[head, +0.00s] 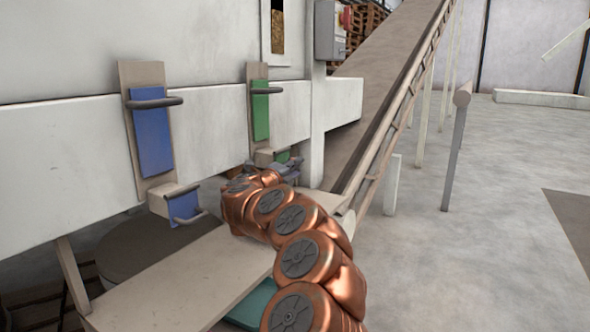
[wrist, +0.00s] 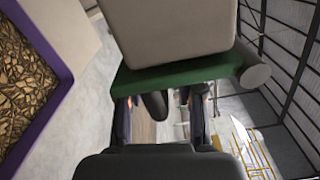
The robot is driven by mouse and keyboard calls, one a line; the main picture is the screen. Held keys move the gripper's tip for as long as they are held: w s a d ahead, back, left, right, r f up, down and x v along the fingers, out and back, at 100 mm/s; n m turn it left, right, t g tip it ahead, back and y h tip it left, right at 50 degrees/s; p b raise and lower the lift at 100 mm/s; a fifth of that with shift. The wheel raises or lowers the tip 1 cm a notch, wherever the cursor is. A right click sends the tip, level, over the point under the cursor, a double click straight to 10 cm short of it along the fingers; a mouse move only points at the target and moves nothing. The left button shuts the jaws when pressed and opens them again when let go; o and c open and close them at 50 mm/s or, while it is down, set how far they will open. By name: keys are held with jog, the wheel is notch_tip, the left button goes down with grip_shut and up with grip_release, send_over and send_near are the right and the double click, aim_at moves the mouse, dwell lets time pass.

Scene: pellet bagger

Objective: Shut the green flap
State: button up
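The small green flap (head: 283,156) hangs at the lower chute under the right-hand tall green plate (head: 261,112). My gripper (head: 290,168) is right in front of it and hides most of it. In the wrist view the green flap (wrist: 175,77) is a green panel seen nearly edge-on across the picture, below a pale box. My gripper (wrist: 160,108) has its two fingers apart, just under the panel. A dark rounded piece, maybe the flap's handle, shows between the fingers; I cannot tell whether they touch it.
On the left are a tall blue plate (head: 153,140) with a handle and a blue flap (head: 184,207) standing out below it. A pale board (head: 185,285) lies below. A sloping conveyor (head: 385,85) rises at right; open floor (head: 480,240) lies beyond it.

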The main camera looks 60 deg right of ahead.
jog(key=shift+r, duration=0.1)
notch_tip(320, 180, up, 10)
jog(key=shift+f, duration=0.1)
dwell(0.5)
